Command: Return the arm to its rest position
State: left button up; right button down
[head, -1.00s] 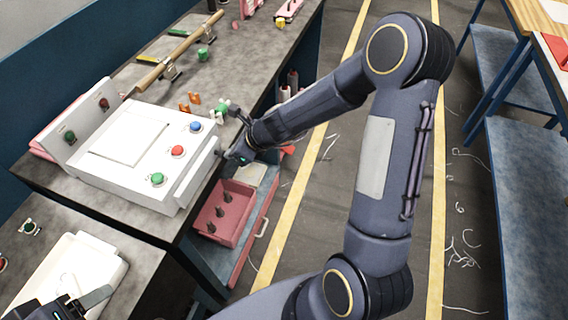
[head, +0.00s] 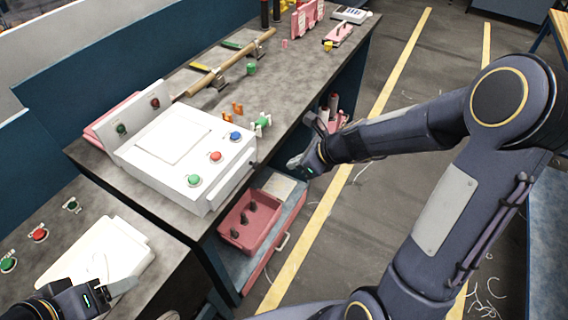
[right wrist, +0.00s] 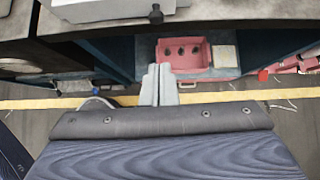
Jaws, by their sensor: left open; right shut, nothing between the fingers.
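My right gripper (head: 303,160) is in the head view, in the air beside the bench's front edge, above and to the right of the pink drawer. In the right wrist view its two grey fingers (right wrist: 159,86) are together with nothing between them. My right arm (head: 400,130) stretches across from the right of the head view. My left gripper (head: 110,292) is at the lower left corner of the head view, over the white tray (head: 70,262). One finger of it shows clearly; it is open.
A white machine (head: 180,150) with coloured buttons stands on the grey bench (head: 290,95). Below it, an open drawer holds a pink bin (head: 262,228) with several dark pegs. A blue-framed table (head: 545,210) stands at far right.

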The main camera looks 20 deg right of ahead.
pick_arm(q)
jog(key=shift+s+r, duration=0.1)
jog(key=shift+r, duration=0.1)
pick_arm(e)
jog(key=shift+v, duration=1.1)
jog(key=shift+s, duration=0.15)
jog(key=s+a+r+n, duration=0.3)
jog(key=s+r+n, duration=0.6)
jog(key=s+n, duration=0.45)
pick_arm(q)
jog(key=shift+d+f, duration=0.1)
jog(key=shift+f, duration=0.2)
pick_arm(e)
jog(key=s+d+n+h, duration=0.1)
jog(key=s+n+h, duration=0.1)
jog(key=s+n, duration=0.7)
jog(key=f+n, duration=0.1)
jog(key=n, duration=0.2)
jog(key=shift+d+g, duration=0.4)
jog(key=shift+n, duration=0.25)
